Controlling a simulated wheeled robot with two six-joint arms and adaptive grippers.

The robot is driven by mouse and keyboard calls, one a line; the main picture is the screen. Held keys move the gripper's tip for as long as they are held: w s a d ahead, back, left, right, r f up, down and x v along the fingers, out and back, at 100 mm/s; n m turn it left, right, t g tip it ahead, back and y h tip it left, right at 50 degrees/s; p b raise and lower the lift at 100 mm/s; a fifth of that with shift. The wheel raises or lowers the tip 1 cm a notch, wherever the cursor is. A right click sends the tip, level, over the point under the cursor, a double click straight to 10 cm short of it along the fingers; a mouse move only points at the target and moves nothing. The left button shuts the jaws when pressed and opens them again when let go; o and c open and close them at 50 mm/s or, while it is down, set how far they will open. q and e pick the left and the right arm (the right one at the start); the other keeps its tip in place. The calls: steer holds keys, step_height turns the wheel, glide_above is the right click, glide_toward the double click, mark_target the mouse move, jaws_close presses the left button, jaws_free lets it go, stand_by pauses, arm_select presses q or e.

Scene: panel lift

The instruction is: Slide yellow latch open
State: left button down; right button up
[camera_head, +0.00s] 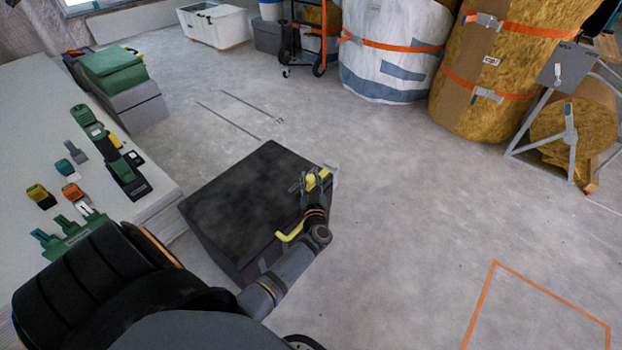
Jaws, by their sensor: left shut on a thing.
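A black box (240,195) with a dark, flat top stands on the floor in the middle. A yellow latch (312,181) shows at its far right corner. My left gripper (316,182) is at that corner, shut on the yellow latch; its fingers hide part of it. A second yellow piece, a bent handle (290,233), sticks out on the box's near right side, beside my left forearm. My arm covers part of that side. My right gripper is out of view.
Wrapped rolls (395,50) and a metal stand (568,120) are at the back right. An orange floor outline (490,290) is at lower right. The floor right of the box is clear.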

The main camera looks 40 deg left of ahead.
arm_select(q)
steer(key=shift+s+f, duration=0.2)
steer(key=shift+f, duration=0.1)
steer(key=c, duration=1.3)
jaws_free()
steer(key=shift+c, duration=0.2)
steer(key=o, duration=0.3)
steer(key=shift+r, duration=0.2)
steer(key=v, duration=1.2)
steer(key=shift+d, duration=0.1)
